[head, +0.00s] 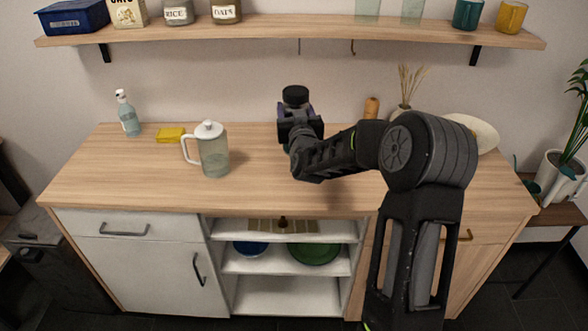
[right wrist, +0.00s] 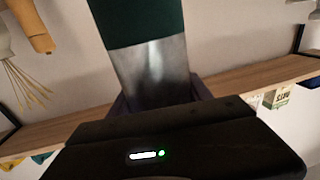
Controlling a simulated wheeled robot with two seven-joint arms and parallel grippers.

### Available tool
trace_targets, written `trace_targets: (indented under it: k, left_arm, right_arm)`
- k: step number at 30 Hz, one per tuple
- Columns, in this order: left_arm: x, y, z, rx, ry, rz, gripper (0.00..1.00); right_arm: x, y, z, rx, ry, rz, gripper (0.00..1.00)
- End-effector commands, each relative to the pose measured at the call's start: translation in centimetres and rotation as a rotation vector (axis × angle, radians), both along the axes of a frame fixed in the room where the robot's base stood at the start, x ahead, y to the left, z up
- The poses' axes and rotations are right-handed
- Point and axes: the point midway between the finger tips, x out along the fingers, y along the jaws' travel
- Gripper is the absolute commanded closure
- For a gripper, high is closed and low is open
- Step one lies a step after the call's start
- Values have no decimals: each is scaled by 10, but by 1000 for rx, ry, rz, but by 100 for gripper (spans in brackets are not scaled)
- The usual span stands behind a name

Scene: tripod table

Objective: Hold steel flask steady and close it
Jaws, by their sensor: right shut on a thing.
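The steel flask shows in the head view mainly as a black top (head: 295,95) rising above my right gripper (head: 299,122), over the back middle of the wooden counter. I cannot tell whether the black top is fully closed. In the right wrist view the flask (right wrist: 155,70) has a bare steel band and a dark green part. My right gripper (right wrist: 160,100) is shut around the steel band, its fingers on both sides. My gripper and forearm hide most of the flask in the head view, so I cannot tell whether its base touches the counter. My left gripper is not in view.
A glass pitcher with white lid (head: 213,150) stands on the counter (head: 110,185) left of the flask. A yellow sponge (head: 170,134) and spray bottle (head: 127,115) are farther left. A wooden mill (head: 371,108) stands to the right. A shelf (head: 270,33) runs above.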

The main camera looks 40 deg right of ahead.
Motion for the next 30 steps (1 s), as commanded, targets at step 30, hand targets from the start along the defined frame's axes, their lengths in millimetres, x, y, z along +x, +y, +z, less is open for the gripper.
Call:
trace_targets:
  k: [30]
  left_arm:
    - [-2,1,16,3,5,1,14]
  right_arm:
    - [0,0,-86,0,1,0,100]
